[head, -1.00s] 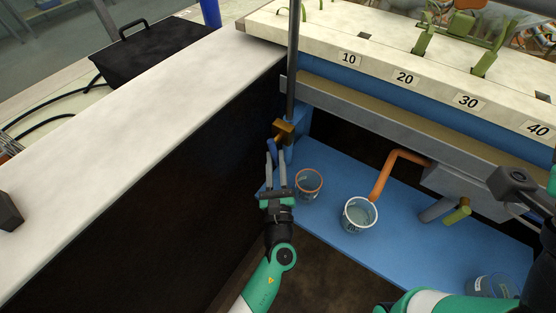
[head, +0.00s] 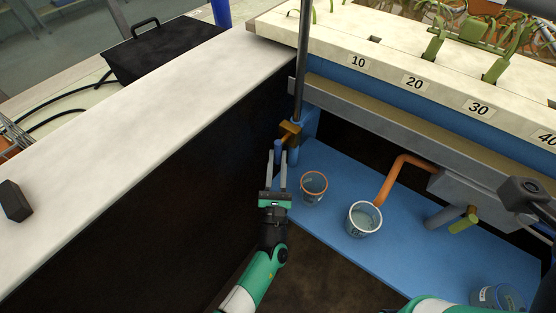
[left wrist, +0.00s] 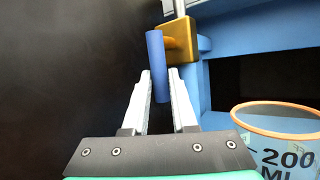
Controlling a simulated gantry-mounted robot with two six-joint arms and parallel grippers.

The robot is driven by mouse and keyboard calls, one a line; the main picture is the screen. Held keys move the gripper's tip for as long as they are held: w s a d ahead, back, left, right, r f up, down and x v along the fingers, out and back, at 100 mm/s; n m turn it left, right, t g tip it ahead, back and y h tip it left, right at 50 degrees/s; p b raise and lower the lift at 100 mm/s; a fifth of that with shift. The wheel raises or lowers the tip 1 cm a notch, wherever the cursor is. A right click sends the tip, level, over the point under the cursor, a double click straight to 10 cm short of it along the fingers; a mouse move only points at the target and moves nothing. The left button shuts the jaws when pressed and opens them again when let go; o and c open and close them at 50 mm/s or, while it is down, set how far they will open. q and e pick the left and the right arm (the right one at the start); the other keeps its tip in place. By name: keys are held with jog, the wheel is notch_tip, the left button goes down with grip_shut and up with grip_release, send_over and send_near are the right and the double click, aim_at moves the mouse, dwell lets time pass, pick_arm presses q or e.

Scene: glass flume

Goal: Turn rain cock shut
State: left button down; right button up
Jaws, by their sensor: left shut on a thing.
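The rain cock is a brass valve body (head: 290,131) with a blue lever, at the foot of a grey upright pipe in the head view. In the left wrist view the brass body (left wrist: 180,40) is at the top, and the blue lever (left wrist: 156,55) hangs down from its left side, nearly upright in the picture. My left gripper (head: 278,160) is shut on the blue lever; its pale fingers (left wrist: 160,85) stand on either side of the lower part. My right gripper's fingers do not show; only part of my right arm is at lower right.
An orange-rimmed beaker (head: 313,187) stands on the blue shelf (head: 335,235), close right of my left gripper. A white-rimmed beaker (head: 364,219) stands below an orange pipe (head: 390,178). A dark wall (head: 190,170) is close on the left.

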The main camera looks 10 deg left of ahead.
pick_arm(q)
jog(key=c, duration=0.7)
grip_release()
jog(key=shift+a, duration=0.2)
jog(key=shift+c, duration=0.2)
jog(key=shift+d, duration=0.1)
jog(key=shift+s, duration=0.25)
jog(key=p+v, duration=0.4)
jog(key=v, duration=0.7)
